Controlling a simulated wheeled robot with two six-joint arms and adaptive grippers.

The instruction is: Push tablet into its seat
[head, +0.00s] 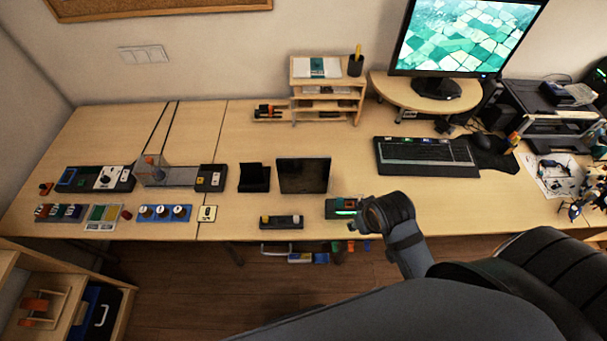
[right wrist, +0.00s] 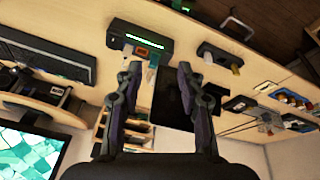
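The tablet (head: 303,175), a dark flat screen, is on the table near the middle of the head view. A black stand (head: 254,177), which looks like its seat, is just left of it with a small gap. In the right wrist view the dark tablet (right wrist: 172,98) shows beyond and partly behind my fingers. My right gripper (right wrist: 160,68) is open, with nothing between its fingertips. In the head view my right arm comes in from the right and ends near the front edge, right of and in front of the tablet. My left gripper is not in view.
A green-lit box (head: 340,207) sits beside my right gripper. A small box with knobs (head: 282,222) lies at the front edge. A keyboard (head: 425,154) and monitor (head: 466,38) are to the right. A wooden shelf (head: 326,103) stands behind. Panels and switches fill the left.

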